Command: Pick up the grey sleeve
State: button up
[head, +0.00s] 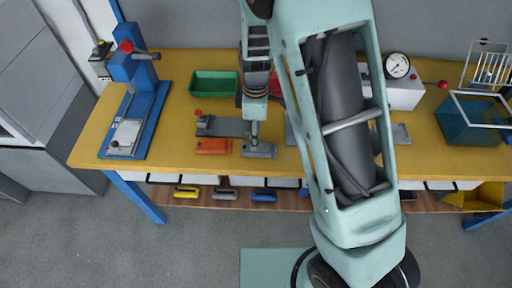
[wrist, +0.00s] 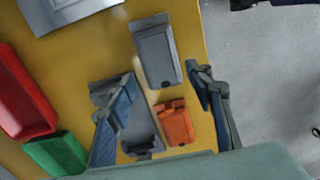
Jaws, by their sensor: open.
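The grey sleeve (head: 262,150) lies flat near the table's front edge, just right of the orange sleeve (head: 213,146). In the wrist view the grey sleeve (wrist: 157,55) is a grey piece with a darker inset panel, ahead of my fingertips. My gripper (head: 254,136) points down at it, its blue-padded fingers (wrist: 163,82) spread apart and empty. I cannot tell the exact height above the sleeve. The orange sleeve (wrist: 175,124) sits between the fingers' lower parts in the wrist view.
A grey fixture with a red knob (head: 222,127) is close left of my gripper. Green (head: 214,84) and red (wrist: 22,92) bins stand behind. A blue press (head: 135,120) is at the left. A white gauge box (head: 403,93) and blue tub (head: 468,123) are at the right.

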aim_at(266, 149)
jog(key=shift+a+f+p, duration=0.1)
jog(key=shift+f+p, duration=0.25)
jog(key=shift+f, duration=2.6)
jog(key=shift+c, duration=0.3)
jog(key=c, duration=0.8)
